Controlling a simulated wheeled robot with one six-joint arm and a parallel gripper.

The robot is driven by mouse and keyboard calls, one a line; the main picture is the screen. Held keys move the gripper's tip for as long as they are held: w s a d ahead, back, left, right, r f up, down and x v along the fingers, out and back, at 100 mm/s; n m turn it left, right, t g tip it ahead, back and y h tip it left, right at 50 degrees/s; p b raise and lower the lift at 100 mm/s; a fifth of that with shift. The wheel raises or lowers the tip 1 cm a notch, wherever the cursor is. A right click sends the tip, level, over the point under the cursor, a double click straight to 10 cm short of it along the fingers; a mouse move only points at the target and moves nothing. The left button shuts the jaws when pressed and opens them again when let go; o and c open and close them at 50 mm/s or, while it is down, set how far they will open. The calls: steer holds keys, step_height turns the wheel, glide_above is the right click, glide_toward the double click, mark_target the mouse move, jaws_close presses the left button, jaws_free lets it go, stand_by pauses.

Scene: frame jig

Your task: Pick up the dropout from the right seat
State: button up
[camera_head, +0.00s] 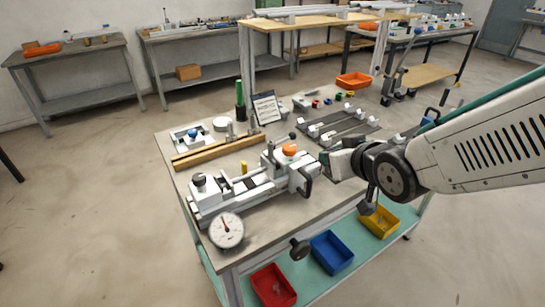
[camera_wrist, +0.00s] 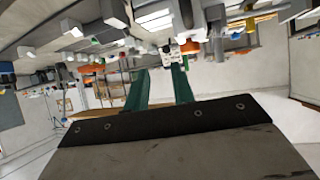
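My gripper (camera_wrist: 158,76) shows two green fingers in the wrist view, spread apart with a clear gap between them, and nothing is held. A small white piece with dark spots (camera_wrist: 170,54) appears beyond the fingertips; I cannot tell whether it is the dropout. In the head view my gripper's body (camera_head: 345,161) is over the right side of the workbench, just in front of a dark jig plate (camera_head: 352,131) with rails and white blocks. Its fingertips are not clear there. I cannot make out the dropout or the right seat for certain.
A vise-like fixture with an orange knob (camera_head: 290,150) stands left of my gripper. A dial gauge (camera_head: 226,230) is at the bench's front. Red (camera_head: 272,287), blue (camera_head: 331,252) and yellow (camera_head: 380,221) bins are on the lower shelf.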

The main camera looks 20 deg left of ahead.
mark_target(272, 151)
steer(key=a+f+y, duration=0.1)
steer(key=a, duration=0.4)
steer(key=w+a+f+n+y, duration=0.1)
steer(key=a, duration=0.3)
steer(key=a+f+n+y, duration=0.1)
steer(key=a, duration=0.4)
steer(key=shift+w+a+f+y, duration=0.2)
steer(key=shift+w+a+y, duration=0.1)
steer(key=shift+y, duration=0.1)
steer(key=shift+w+a+f, duration=0.15)
steer(key=shift+w+a, duration=0.2)
jaws_close()
